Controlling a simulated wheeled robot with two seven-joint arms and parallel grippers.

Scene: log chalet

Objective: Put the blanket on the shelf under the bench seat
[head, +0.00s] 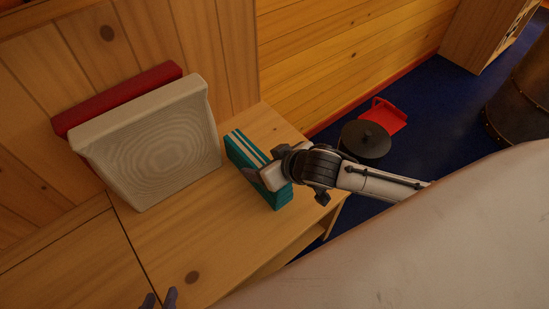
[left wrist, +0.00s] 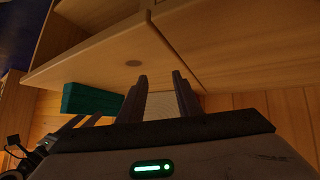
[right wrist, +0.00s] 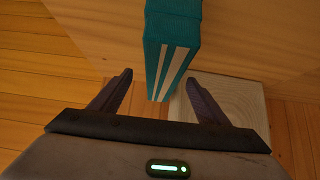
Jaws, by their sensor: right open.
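The blanket (head: 262,172), a folded teal block with white stripes, stands on the bench seat (head: 185,245). It also shows in the left wrist view (left wrist: 92,98) and the right wrist view (right wrist: 172,50). My right gripper (head: 266,177) is at the blanket's near right side. In the right wrist view it is open (right wrist: 160,82), with the blanket's striped end between or just beyond the fingers; I cannot tell contact. My left gripper (head: 160,298) is at the bottom edge, open and empty in the left wrist view (left wrist: 160,80). The shelf (head: 292,250) shows partly below the seat's front edge.
A beige cushion (head: 150,140) leans on a red one (head: 120,98) against the wooden wall, left of the blanket. A dark round-topped object (head: 365,140) and a red item (head: 383,114) are on the blue floor. A pale rounded surface (head: 430,245) fills the lower right.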

